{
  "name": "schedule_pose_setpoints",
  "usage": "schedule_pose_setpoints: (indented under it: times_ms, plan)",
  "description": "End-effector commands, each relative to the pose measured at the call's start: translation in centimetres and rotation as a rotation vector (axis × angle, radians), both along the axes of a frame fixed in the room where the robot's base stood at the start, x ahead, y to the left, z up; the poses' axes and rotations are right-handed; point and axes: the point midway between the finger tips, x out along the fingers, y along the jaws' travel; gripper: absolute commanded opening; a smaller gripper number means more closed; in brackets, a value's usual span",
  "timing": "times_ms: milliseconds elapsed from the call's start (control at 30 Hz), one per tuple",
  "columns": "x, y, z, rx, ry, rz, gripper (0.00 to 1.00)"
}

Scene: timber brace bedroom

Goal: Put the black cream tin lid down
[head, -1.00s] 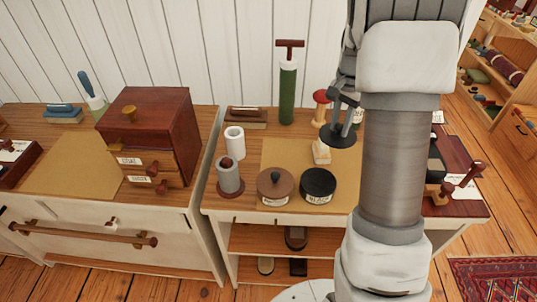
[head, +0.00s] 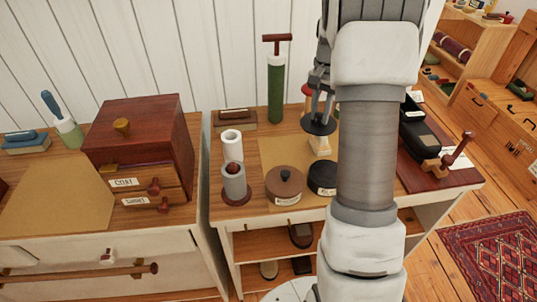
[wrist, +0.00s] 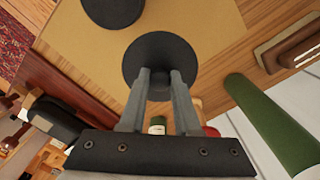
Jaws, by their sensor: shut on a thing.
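My gripper (wrist: 160,82) is shut on the black cream tin lid (wrist: 158,50), a flat dark disc held by its knob between the fingers. In the head view the lid (head: 317,125) hangs level above the rear of the tan mat (head: 270,150), apart from it. My gripper (head: 319,103) is partly hidden by my arm. The black cream tin (head: 322,178) stands on the mat in front of the lid, its right side hidden by my arm. It also shows at the top of the wrist view (wrist: 113,8).
A brown lidded tin (head: 284,186) stands left of the black tin. A grey-and-white roller-like pair (head: 234,180), a green cylinder (head: 276,90) and a brush (head: 234,120) surround the mat. A small cream block (head: 320,146) sits below the lid. Bare mat shows left of it.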

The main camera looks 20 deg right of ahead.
Motion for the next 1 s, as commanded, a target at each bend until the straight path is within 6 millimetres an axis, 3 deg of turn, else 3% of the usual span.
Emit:
schedule_pose_setpoints:
  times_ms: [233,700,1000]
  plan:
    - [0.4,0.9,-0.9,0.001,0.001,0.004,0.0]
    - [3.3,9.9,-6.6,0.0,0.0,0.005,0.0]
    - [3.6,10.9,-8.6,0.0,0.001,0.001,0.0]
